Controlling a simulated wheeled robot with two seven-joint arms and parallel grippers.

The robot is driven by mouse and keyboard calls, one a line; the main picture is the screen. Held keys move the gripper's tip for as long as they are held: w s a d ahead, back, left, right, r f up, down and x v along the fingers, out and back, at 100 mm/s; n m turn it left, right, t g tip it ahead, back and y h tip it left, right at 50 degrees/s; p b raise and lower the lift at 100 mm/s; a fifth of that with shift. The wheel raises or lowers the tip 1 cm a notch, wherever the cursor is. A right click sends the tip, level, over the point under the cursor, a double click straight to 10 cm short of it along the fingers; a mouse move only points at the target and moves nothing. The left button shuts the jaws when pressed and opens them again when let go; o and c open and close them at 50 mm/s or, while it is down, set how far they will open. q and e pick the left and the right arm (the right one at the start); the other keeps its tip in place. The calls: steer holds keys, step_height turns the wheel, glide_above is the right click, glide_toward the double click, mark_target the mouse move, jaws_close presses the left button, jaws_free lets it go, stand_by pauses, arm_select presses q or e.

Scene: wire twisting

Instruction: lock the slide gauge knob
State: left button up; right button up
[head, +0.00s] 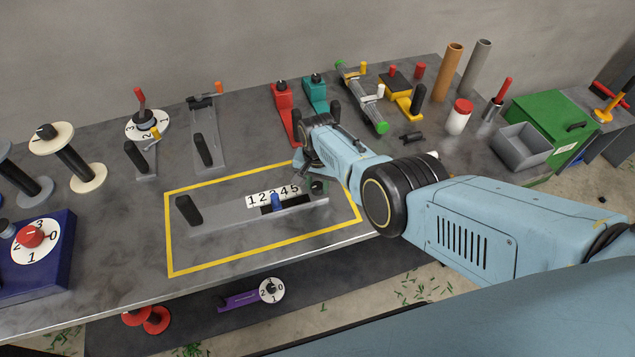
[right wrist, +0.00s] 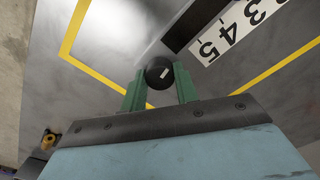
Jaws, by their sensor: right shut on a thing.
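The slide gauge (head: 235,215) is a flat grey bar lying inside a yellow rectangle on the bench. It has a black upright handle (head: 188,209) at its left end, a white scale (head: 262,196) numbered 1 to 5, and a blue slider (head: 277,202) near the scale's middle. A round black knob (head: 318,187) stands at its right end. In the right wrist view the knob (right wrist: 158,72), with a short white mark, sits between the green fingers of my right gripper (right wrist: 160,88), which is shut on it. My left gripper is out of view.
The yellow outline (head: 218,269) borders the gauge, with bare bench around it. Red (head: 283,105) and teal (head: 316,92) tools stand behind my right arm. A dial on a blue block (head: 35,240) stands at left, a grey bin (head: 522,145) at right.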

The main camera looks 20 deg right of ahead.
steer(key=shift+m, duration=0.8)
steer(key=o, duration=1)
step_height(320, 180, up, 9)
steer(key=p, duration=0.5)
step_height(320, 180, up, 4)
steer(key=r, duration=0.1)
glide_above(318, 186)
steer(key=shift+w+f, duration=0.1)
steer(key=shift+f, duration=0.15)
